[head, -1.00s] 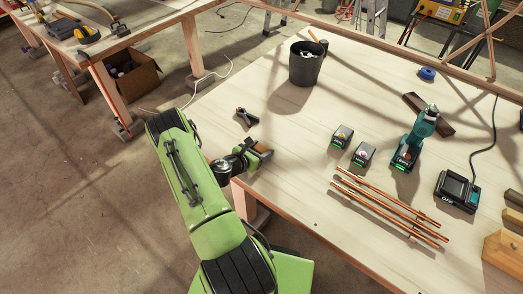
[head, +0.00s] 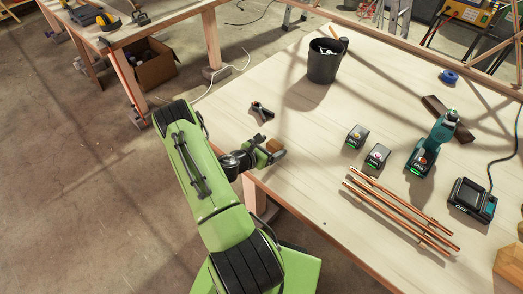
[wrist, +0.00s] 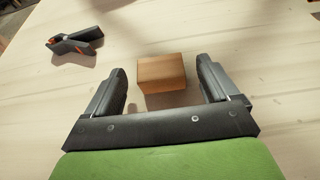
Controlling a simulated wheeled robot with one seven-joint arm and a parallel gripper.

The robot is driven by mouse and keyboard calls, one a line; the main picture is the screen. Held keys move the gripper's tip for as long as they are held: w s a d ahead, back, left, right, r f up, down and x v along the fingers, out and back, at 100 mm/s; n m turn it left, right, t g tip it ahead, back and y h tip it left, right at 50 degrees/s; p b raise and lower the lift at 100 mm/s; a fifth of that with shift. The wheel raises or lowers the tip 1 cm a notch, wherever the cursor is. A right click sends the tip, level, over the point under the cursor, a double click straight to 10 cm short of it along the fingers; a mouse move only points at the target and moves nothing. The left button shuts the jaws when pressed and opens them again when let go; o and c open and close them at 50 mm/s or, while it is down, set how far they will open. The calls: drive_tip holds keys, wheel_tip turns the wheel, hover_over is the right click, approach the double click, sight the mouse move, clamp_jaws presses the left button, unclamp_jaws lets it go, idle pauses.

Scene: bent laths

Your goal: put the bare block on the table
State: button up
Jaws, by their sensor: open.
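The bare block (wrist: 162,74) is a plain brown wooden block. In the wrist view it lies on the pale table (wrist: 228,30) between the two fingers of my gripper (wrist: 162,88), with a gap on each side. My gripper is open and not touching the block there. In the head view the block (head: 274,145) is near the table's left edge, with my gripper (head: 270,155) around it. A finger hides part of the block in that view.
A black and orange clamp (head: 262,111) lies just beyond the block. A dark bucket (head: 323,61) stands farther back. Two batteries (head: 377,156), a green drill (head: 432,143), copper pipes (head: 405,212) and a charger (head: 472,200) are to the right. Bare tabletop lies between.

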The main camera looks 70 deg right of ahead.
drive_tip(key=v, duration=1)
drive_tip(key=w+a+r+m+t+y, duration=0.3)
drive_tip(key=w+a+r+m, duration=0.25)
drive_tip(key=a+r, duration=0.2)
drive_tip(key=w+a+r+m+t+y, duration=0.2)
drive_tip(key=w+a+r+m+y, duration=0.25)
drive_tip(key=a+r+m, duration=0.35)
drive_tip(key=s+a+r+t+y, duration=0.2)
drive_tip(key=a+r, duration=0.3)
drive_tip(key=a, duration=0.4)
drive_tip(key=s+a+r+t+y, duration=0.3)
drive_tip(key=s+a+r, duration=0.1)
drive_tip(key=a, duration=0.6)
drive_tip(key=shift+r+t, duration=0.4)
drive_tip(key=shift+r, duration=0.25)
drive_tip(key=shift+s+a, duration=0.1)
drive_tip(key=shift+s, duration=0.1)
